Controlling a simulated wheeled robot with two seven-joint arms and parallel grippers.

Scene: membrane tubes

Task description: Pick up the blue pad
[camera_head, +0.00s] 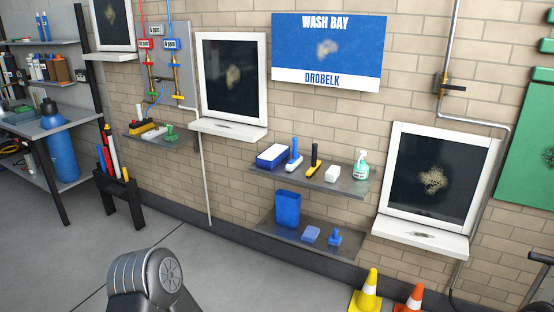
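A small flat blue pad (311,234) lies on the lower grey wall shelf (290,237), between a tall blue bin (288,208) on its left and a small blue handled tool (335,237) on its right. The pad looks apart from both and nothing covers it. A larger blue and white block (272,156) lies at the left end of the upper shelf (325,182). A dark rounded link of mine shows at the bottom left, well short of the shelves. Neither of my grippers is in view.
Yellow (366,292) and orange (411,299) cones stand at the bottom right. A window ledge (420,238) juts out at right. Grey floor before the lower shelf looks clear.

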